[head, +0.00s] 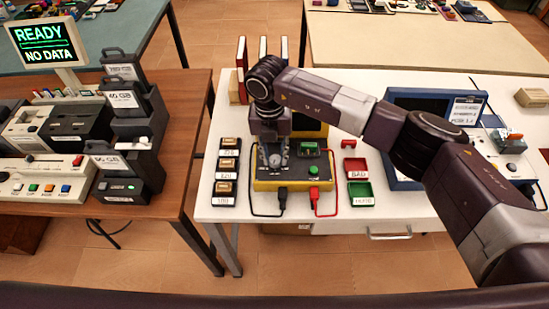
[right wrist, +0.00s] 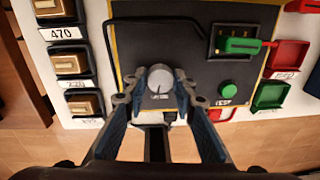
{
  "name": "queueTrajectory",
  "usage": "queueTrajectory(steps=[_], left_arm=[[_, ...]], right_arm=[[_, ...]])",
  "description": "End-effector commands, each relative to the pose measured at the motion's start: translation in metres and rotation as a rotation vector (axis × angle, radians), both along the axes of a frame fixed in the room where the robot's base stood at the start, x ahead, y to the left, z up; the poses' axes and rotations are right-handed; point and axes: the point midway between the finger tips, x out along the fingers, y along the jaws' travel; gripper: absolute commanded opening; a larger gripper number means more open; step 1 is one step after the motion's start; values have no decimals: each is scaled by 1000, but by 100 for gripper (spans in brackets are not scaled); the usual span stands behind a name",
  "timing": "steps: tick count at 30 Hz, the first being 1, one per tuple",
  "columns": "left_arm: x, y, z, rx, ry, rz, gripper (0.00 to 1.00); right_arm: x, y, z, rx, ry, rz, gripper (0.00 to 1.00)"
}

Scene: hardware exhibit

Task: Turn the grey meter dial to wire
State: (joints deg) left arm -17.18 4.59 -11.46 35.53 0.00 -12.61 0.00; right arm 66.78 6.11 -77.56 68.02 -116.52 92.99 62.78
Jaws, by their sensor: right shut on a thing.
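The meter (head: 322,184) is a yellow-edged box with a dark top on the white table; it also shows in the right wrist view (right wrist: 205,104). Its round grey dial (right wrist: 160,79) sits on the left part of the top. My right gripper (head: 274,160) reaches down over the dial. In the right wrist view its fingertips (right wrist: 160,88) are on both sides of the dial, shut on it. Small lettering just below the dial is too blurred to read, so I cannot tell its setting. My left gripper is not in view.
The meter top carries a green block (right wrist: 240,45) in a socket and a green button (right wrist: 229,88). Black and red leads loop at its front. Component trays (head: 228,164) stand left, red and green bins (head: 360,193) right. A blue-framed device (head: 405,180) stands beyond the bins.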

Motion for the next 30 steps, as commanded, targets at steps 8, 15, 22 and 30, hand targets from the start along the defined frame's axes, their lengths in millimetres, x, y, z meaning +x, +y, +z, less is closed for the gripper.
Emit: queueTrajectory(steps=[8, 15, 22, 30], left_arm=[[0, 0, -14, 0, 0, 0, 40], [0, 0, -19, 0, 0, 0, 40], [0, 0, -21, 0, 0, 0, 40], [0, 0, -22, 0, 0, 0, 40]], right_arm=[[1, 0, -1, 1, -2, -249, 1], [2, -1, 0, 1, -3, -414, 1], [2, -1, 1, 1, -2, -507, 1], [2, -1, 1, 1, -2, -545, 1]])
